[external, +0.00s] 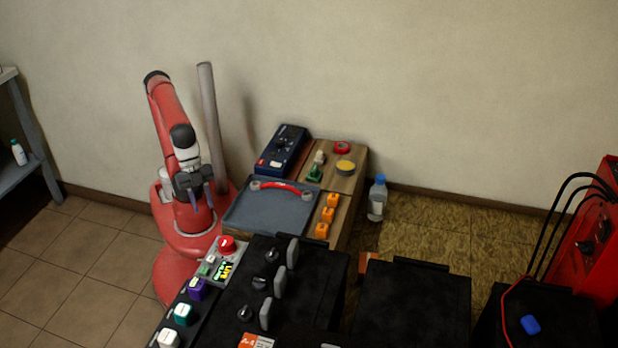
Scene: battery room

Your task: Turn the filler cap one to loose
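A black battery case (318,272) stands at the bottom centre. A row of small dark knob-like caps (260,283) runs along its top, with a grey upright disc (280,281) beside each. I cannot tell which of these is filler cap one, or whether any cap is loose. My gripper (197,208) hangs fingers-down to the left of the grey tray, up and left of the battery in the picture. Its fingers look apart with nothing between them. It is clear of the caps.
A grey tray (258,213) with a red handle lies behind the battery. A control box with a red button (227,244) and coloured switches borders its left side. A blue device (282,150), orange blocks (327,215) and a bottle (377,200) stand farther back.

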